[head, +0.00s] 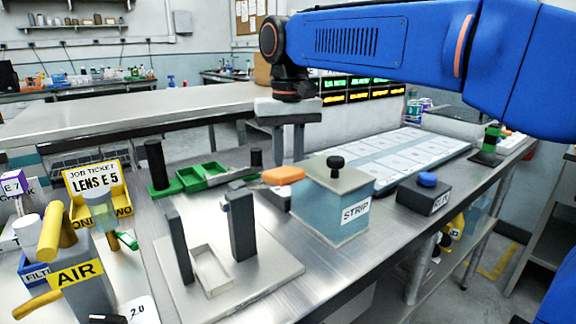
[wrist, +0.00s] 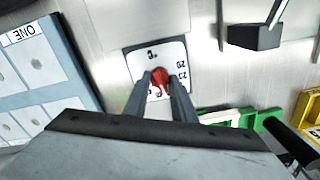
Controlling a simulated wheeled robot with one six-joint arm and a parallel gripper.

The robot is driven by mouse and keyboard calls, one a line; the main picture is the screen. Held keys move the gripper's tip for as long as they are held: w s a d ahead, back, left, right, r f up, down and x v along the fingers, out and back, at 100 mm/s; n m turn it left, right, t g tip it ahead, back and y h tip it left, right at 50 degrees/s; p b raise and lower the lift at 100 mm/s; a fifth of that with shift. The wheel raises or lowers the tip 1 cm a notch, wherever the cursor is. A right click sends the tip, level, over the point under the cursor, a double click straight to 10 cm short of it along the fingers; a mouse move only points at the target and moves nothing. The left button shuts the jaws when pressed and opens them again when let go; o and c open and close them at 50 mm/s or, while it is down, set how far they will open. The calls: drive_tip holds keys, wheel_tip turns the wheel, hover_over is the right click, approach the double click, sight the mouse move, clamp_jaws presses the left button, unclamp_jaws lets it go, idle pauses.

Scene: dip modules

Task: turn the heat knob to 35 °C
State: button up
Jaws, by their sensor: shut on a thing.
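The heat knob (wrist: 161,83) is red and sits on a white square dial plate (wrist: 149,55) in the wrist view. Dark numbers ring the knob; those at the right look like 20 and 25, and the lower ones are partly covered by my fingers. I cannot tell which number the knob points at. My gripper (wrist: 160,76) is shut on the knob, one finger on each side. In the head view my gripper (head: 289,158) reaches down behind the orange piece and the STRIP box, and the knob and dial are hidden there.
The STRIP box (head: 336,203) and orange piece (head: 283,175) stand in front of my gripper. Green trays (head: 205,174) lie to its left, a white panel (head: 415,150) to its right. A fixture with two dark posts (head: 242,224) stands nearer. Bare metal surrounds the dial.

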drive_tip(key=o, duration=1)
drive_tip(key=shift+r, duration=0.15)
wheel_tip(320, 180, up, 17)
drive_tip(key=shift+r, duration=0.1)
